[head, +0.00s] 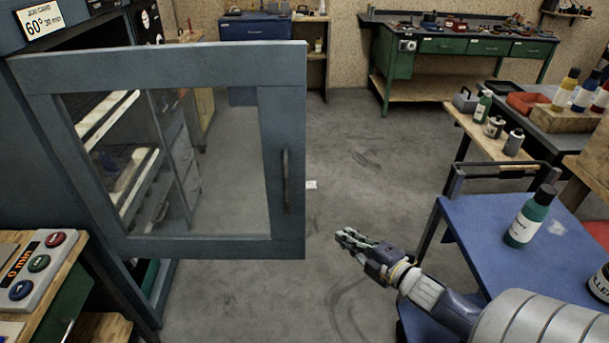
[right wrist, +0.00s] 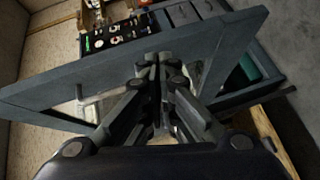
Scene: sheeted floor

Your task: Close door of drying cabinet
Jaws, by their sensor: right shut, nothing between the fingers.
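The drying cabinet (head: 40,130) stands at the left with a dark grey-blue frame. Its glazed door (head: 285,75) is swung open, standing out into the room, with a vertical handle (head: 286,180) near its free edge. Racks inside show through the glass. In the right wrist view the door (right wrist: 110,75) lies slanted across the picture beyond the fingers. My right gripper (head: 343,238) is shut and empty, to the right of the door's lower free corner in the head view. It also shows in the right wrist view (right wrist: 160,60). I cannot tell contact with the door. My left gripper is not in view.
A blue cart (head: 490,225) with a green bottle (head: 530,215) stands at the right, close to my right arm. A side bench with a button box (head: 38,265) is at lower left. A green workbench (head: 460,48) is at the back. The middle floor is clear.

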